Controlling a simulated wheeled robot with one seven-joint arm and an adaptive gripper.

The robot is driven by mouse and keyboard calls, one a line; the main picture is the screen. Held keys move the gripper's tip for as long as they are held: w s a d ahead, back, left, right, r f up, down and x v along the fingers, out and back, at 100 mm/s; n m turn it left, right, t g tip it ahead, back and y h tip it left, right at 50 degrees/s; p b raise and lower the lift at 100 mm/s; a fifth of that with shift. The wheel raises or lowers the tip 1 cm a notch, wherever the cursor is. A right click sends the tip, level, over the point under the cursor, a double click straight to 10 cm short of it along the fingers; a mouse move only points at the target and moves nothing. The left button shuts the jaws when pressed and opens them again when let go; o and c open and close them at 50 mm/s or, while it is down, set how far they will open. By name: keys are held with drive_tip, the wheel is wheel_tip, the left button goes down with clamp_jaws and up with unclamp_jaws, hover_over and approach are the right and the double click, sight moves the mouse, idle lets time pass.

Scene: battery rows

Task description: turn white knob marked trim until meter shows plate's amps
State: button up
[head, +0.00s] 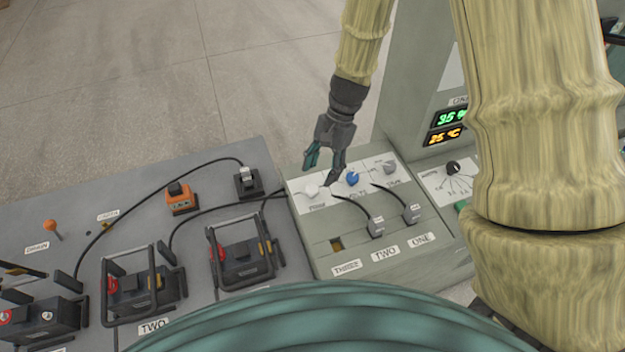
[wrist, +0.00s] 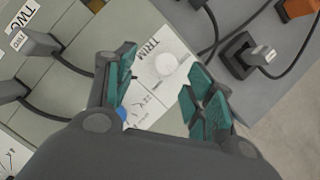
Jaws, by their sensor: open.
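The white trim knob (head: 310,191) sits at the left end of the knob row on the grey panel (head: 325,262). In the wrist view the white knob (wrist: 167,65) lies beside the word TRIM, between and beyond my fingers. My gripper (head: 322,168) is open and empty, just above and right of the knob in the head view. Its teal finger pads (wrist: 160,78) stand apart and do not grip the knob. I cannot make out the plate.
A blue knob (head: 352,178) and a grey knob (head: 390,167) stand right of the white one. Cabled plugs (head: 376,228) sit below. Caged batteries (head: 240,255) fill the left bench. A cabinet with green and orange displays (head: 449,118) stands right. A black socket (wrist: 248,52) lies near my right finger.

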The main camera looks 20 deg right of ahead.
sight(312, 186)
drive_tip(key=f, duration=0.2)
drive_tip(key=w+a+f+p, duration=0.1)
drive_tip(key=f, duration=0.3)
drive_tip(key=shift+w+a, duration=0.35)
drive_tip(key=shift+w, duration=0.05)
drive_tip(key=shift+s+a+f+p, duration=0.15)
drive_tip(key=shift+s+f+p, duration=0.15)
drive_tip(key=shift+s, duration=0.2)
drive_tip(key=shift+s+r, duration=0.15)
drive_tip(key=shift+s, duration=0.5)
drive_tip(key=shift+w+f, duration=0.5)
drive_tip(key=shift+w, duration=0.2)
drive_tip(key=shift+s+r, duration=0.2)
drive_tip(key=shift+s, duration=0.1)
drive_tip(key=c, duration=1)
